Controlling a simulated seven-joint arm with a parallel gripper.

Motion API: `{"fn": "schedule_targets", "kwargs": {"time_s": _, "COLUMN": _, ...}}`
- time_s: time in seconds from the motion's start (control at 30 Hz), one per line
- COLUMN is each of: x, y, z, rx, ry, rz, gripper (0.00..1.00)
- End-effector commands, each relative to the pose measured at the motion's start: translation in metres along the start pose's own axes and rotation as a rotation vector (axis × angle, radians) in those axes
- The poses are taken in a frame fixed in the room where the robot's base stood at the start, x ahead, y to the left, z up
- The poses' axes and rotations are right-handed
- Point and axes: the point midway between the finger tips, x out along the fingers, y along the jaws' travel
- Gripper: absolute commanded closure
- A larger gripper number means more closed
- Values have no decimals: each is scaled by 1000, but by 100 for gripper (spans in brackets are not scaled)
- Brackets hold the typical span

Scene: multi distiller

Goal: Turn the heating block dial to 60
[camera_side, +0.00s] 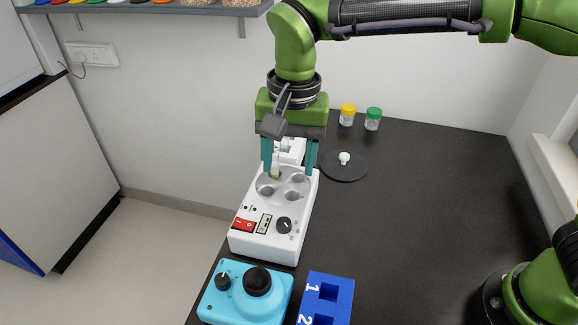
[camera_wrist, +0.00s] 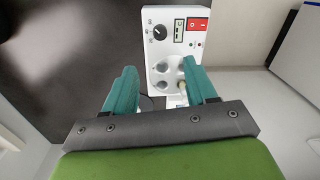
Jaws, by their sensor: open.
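The white heating block (camera_side: 262,239) stands on the dark bench, near the middle of the side view. Its black dial (camera_side: 284,225) is on the front panel, right of a small display and a red switch. The dial also shows in the wrist view (camera_wrist: 160,33), with small numbers around it; its exact setting is too small to read. My gripper (camera_side: 289,172) points down over the back part of the block, behind the dial. Its teal fingers (camera_wrist: 160,72) are wide apart, with the dial beyond their tips in the wrist view. The red switch (camera_wrist: 197,25) is beside the dial.
A vial (camera_side: 275,170) stands in a block well between my fingers. A blue device with a black knob (camera_side: 257,281) and a blue numbered rack (camera_side: 327,296) are in front. A black disc (camera_side: 345,171) and two capped jars (camera_side: 373,119) are behind.

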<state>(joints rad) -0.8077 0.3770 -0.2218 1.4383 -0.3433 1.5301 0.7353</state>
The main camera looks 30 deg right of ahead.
Motion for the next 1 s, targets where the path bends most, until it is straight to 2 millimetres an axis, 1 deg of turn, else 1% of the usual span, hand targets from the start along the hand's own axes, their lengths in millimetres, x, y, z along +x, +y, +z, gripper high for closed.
{"fn": "schedule_targets", "kwargs": {"time_s": 0.03, "x": -8, "y": 0, "z": 0, "rx": 0, "ry": 1, "rz": -2, "gripper": 44}}
{"fn": "schedule_targets", "kwargs": {"time_s": 0.1, "x": -15, "y": 0, "z": 0, "rx": 0, "ry": 0, "rz": -1, "gripper": 44}}
{"fn": "schedule_targets", "kwargs": {"time_s": 0.2, "x": -21, "y": 0, "z": 0, "rx": -1, "ry": 1, "rz": -1, "gripper": 44}}
{"fn": "schedule_targets", "kwargs": {"time_s": 0.3, "x": -23, "y": 0, "z": 0, "rx": 0, "ry": 0, "rz": 0, "gripper": 44}}
{"fn": "schedule_targets", "kwargs": {"time_s": 0.57, "x": -22, "y": 0, "z": 0, "rx": -3, "ry": 0, "rz": 0, "gripper": 44}}
{"fn": "schedule_targets", "kwargs": {"time_s": 0.63, "x": -22, "y": -2, "z": -1, "rx": -34, "ry": 7, "rz": -7, "gripper": 44}}
{"fn": "schedule_targets", "kwargs": {"time_s": 0.67, "x": -21, "y": -3, "z": -2, "rx": -60, "ry": 12, "rz": -14, "gripper": 44}}
{"fn": "schedule_targets", "kwargs": {"time_s": 0.73, "x": -8, "y": 1, "z": 0, "rx": -149, "ry": 7, "rz": -13, "gripper": 44}}
{"fn": "schedule_targets", "kwargs": {"time_s": 0.77, "x": -6, "y": 5, "z": 1, "rx": -186, "ry": 6, "rz": -21, "gripper": 44}}
{"fn": "schedule_targets", "kwargs": {"time_s": 0.87, "x": -8, "y": 30, "z": -6, "rx": -284, "ry": 3, "rz": -74, "gripper": 44}}
{"fn": "schedule_targets", "kwargs": {"time_s": 0.97, "x": -15, "y": 64, "z": -17, "rx": -359, "ry": 21, "rz": -149, "gripper": 44}}
{"fn": "schedule_targets", "kwargs": {"time_s": 1.0, "x": -18, "y": 79, "z": -21, "rx": -379, "ry": 34, "rz": -179, "gripper": 44}}
